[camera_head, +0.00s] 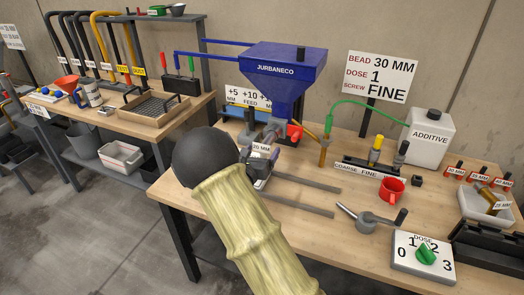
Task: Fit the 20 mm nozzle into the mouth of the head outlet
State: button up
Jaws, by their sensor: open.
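The head outlet (274,131) is a grey piece below the blue JURBANECO hopper (284,82). A white tag reading 20 MM (261,148) shows just below and left of it. The nozzle at this tag is small and mostly hidden, and I cannot tell whether it sits in the outlet's mouth or is apart from it. My gripper (263,170) shows only as small grey parts right beside the tag, open, largely covered by my arm's black joint and pale yellow sleeve. Whether its fingers touch the nozzle cannot be seen.
Two grey rails (300,203) run along the bench. A red cup (391,190), a grey crank-like tool (370,217) and a dose dial (424,256) stand to the right. Red-tagged nozzles and a white tray (485,208) are at far right. A green hose (365,103) arches behind.

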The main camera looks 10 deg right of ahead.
jog(key=v, duration=1.6)
jog(key=shift+d, duration=0.1)
jog(key=s+d+f+m+g+y, duration=0.1)
jog(key=s+d+f+m+g, duration=0.1)
jog(key=s+d+m+g, duration=0.55)
jog(key=s+d+f+m+g+y, duration=0.25)
jog(key=s+d+m+g, duration=0.25)
jog(key=s+m+g, duration=0.35)
jog(key=s+a+m+t+y, duration=0.1)
jog(key=s+a+m+y, duration=0.3)
jog(key=m, duration=0.6)
notch_tip(320, 180, up, 22)
jog(key=w+m+t+y+p, duration=0.1)
jog(key=m+t+y+p, duration=0.2)
jog(key=p, duration=1.6)
jog(key=shift+w+a+m+p, duration=0.3)
jog(key=shift+w+m+p, duration=0.05)
jog(key=shift+m, duration=0.65)
